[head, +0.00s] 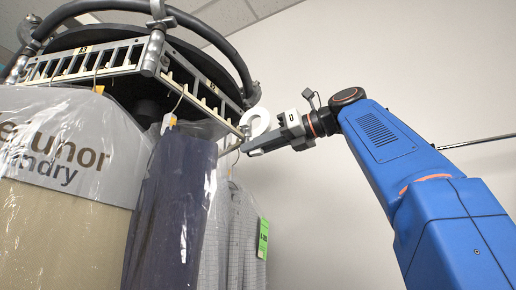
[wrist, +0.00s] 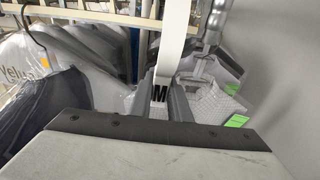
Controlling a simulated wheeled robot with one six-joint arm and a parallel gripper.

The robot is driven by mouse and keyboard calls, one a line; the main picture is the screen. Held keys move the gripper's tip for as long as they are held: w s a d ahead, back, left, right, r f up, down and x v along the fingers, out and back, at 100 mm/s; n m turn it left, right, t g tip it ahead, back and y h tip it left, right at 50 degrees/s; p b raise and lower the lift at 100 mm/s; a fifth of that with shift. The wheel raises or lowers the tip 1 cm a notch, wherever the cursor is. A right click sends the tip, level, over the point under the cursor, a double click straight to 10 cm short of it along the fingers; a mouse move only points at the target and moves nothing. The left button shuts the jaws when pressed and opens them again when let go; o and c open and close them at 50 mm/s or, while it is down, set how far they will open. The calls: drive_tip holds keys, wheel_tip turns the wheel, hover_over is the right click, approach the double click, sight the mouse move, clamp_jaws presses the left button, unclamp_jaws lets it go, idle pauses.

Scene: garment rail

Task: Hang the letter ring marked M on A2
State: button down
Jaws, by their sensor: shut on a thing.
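My gripper (head: 262,142) is shut on the white letter ring (head: 260,119) at the lower right end of the rail. In the wrist view my gripper (wrist: 166,92) has its two grey fingers closed around the ring's (wrist: 173,38) lower part, and a black M shows between them. The ring stands up above the fingers, close to the rail's end; I cannot tell whether it touches. The slotted metal rail (head: 108,60) bends at a corner and bears small dark letter marks, too small to read surely. I cannot make out which slot is A2.
Bagged garments hang below the rail: a beige one (head: 60,225), a dark blue one (head: 170,205) and grey checked ones (head: 240,235) with a green tag (head: 263,238). They hang close under my gripper. The wall side at right is free apart from a thin metal bar (head: 480,141).

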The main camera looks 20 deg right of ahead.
drive_tip(key=shift+w+a+r, duration=0.3)
drive_tip(key=shift+w+a, duration=0.35)
drive_tip(key=shift+w, duration=0.25)
drive_tip(key=shift+r+x, duration=0.2)
drive_tip(key=shift+x, duration=1)
drive_tip(key=shift+r+x, duration=0.15)
drive_tip(key=shift+x, duration=1.05)
drive_tip(key=shift+w, duration=0.15)
drive_tip(key=shift+f, duration=1.15)
drive_tip(key=c, duration=1.6)
unclamp_jaws()
